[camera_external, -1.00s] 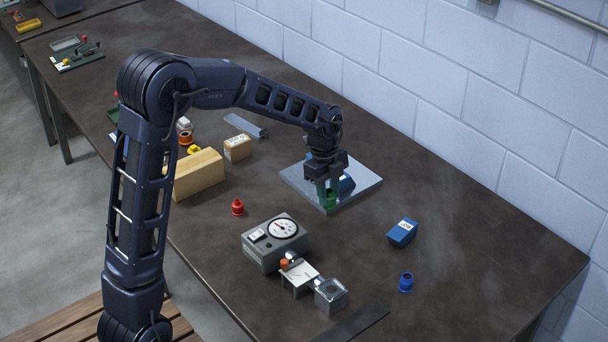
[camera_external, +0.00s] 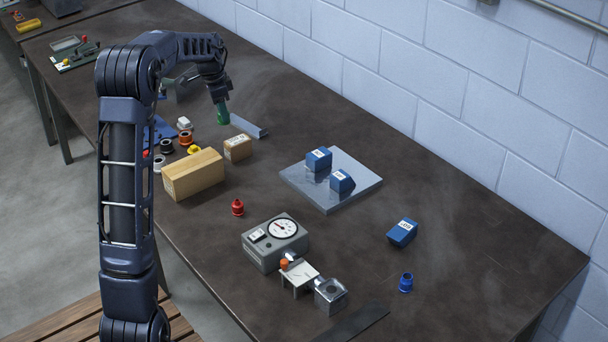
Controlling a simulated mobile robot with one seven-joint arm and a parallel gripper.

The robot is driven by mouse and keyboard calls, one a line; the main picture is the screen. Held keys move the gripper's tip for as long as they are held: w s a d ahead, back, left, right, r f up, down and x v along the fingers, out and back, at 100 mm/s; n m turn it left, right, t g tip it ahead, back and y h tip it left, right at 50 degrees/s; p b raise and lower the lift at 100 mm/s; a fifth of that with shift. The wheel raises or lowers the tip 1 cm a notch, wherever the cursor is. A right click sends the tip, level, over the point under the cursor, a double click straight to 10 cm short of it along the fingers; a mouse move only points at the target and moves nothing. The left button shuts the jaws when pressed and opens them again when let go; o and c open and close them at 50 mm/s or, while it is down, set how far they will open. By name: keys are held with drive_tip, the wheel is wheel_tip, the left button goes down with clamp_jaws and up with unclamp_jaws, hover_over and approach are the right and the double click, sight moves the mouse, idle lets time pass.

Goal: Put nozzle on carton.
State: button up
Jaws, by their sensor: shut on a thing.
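My gripper (camera_external: 221,104) is shut on a small green nozzle (camera_external: 223,115) and holds it at the back left of the table, behind the small tan box. The nozzle hangs below the fingers, apart from the boxes. A small tan cardboard carton with a white label (camera_external: 237,148) stands on the table just below it in the picture. Two blue labelled boxes (camera_external: 319,158) (camera_external: 341,181) stand on a grey metal plate (camera_external: 326,202). Another blue labelled box (camera_external: 402,232) lies on the table to the right. I cannot tell which box the task means by carton.
A larger tan box (camera_external: 193,175) stands left of the small carton. A grey metal strip (camera_external: 249,126) lies beside the held nozzle. A dial gauge (camera_external: 275,243), a red nozzle (camera_external: 238,207) and a blue nozzle (camera_external: 406,283) stand in front. Several small coloured parts cluster at left.

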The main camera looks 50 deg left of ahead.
sight(193, 162)
drive_tip(key=s+a+r+n, duration=0.2)
drive_tip(key=s+a+n, duration=0.2)
drive_tip(key=s+a, duration=0.5)
drive_tip(key=shift+y, duration=0.3)
drive_tip(key=f, duration=0.6)
drive_tip(key=w+a+f, duration=0.1)
drive_tip(key=f, duration=0.6)
drive_tip(key=a+f, duration=0.1)
drive_tip(key=f, duration=0.6)
drive_tip(key=shift+w, duration=0.4)
drive_tip(key=o, duration=0.9)
drive_tip(key=shift+f, duration=0.1)
drive_tip(key=shift+o, duration=0.2)
wheel_tip(193, 162, up, 12)
drive_tip(key=s, duration=0.1)
drive_tip(key=shift+s, duration=0.4)
